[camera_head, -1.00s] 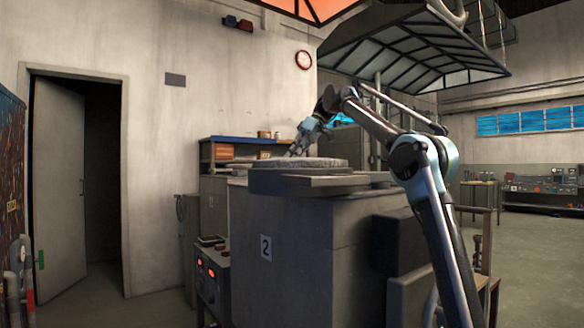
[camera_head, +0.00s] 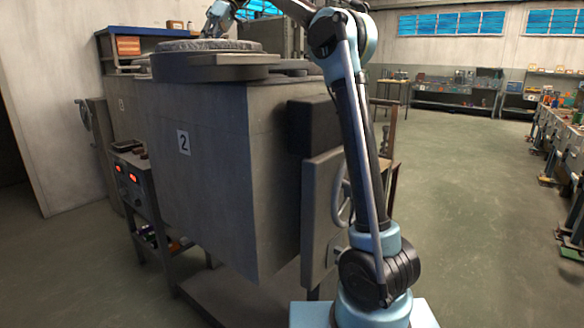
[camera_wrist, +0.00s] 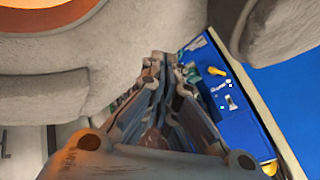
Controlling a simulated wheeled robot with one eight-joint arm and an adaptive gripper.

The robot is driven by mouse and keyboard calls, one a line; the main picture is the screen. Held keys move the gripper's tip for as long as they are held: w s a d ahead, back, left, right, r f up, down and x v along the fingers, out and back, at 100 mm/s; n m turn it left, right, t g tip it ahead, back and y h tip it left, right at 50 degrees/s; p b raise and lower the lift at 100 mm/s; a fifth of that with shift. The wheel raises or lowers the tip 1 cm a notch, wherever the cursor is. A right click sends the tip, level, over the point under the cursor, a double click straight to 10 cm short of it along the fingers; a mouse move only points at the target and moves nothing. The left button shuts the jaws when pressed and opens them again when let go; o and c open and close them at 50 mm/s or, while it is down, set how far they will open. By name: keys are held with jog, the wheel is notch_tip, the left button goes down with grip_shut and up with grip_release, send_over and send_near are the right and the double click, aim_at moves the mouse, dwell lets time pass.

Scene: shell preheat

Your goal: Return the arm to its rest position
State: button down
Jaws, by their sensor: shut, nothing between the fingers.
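My gripper (camera_wrist: 165,62) is shut and empty in the wrist view, its fingertips close together. In the head view my gripper (camera_head: 215,20) is small at the top, just above the thick round grey lid (camera_head: 205,46) on the furnace marked 2 (camera_head: 235,150). Whether it touches the lid cannot be told. My arm reaches up from its base at the lower right and bends left over the furnace top. In the wrist view an orange-glowing round opening (camera_wrist: 35,3) lies at the top left, with a pale rough rim around it.
A handwheel (camera_head: 341,195) stands out on the furnace's right side, close to my arm. A control box with red lights (camera_head: 128,180) is at the left. A blue-topped bench (camera_wrist: 228,95) lies beyond my fingers. Workbenches (camera_head: 560,135) line the right; the floor between is clear.

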jog(key=s+f, duration=0.1)
jog(key=f, duration=0.1)
jog(key=s+f, duration=0.2)
jog(key=s+a+f, duration=0.1)
jog(key=shift+s+f, duration=0.2)
jog(key=shift+f, duration=0.2)
jog(key=shift+s+d, duration=0.2)
jog(key=shift+s, duration=0.3)
jog(key=shift+s+d, duration=0.2)
jog(key=shift+s, duration=0.25)
jog(key=shift+s+d, duration=0.4)
jog(key=shift+s, duration=0.45)
jog(key=shift+a+r, duration=0.1)
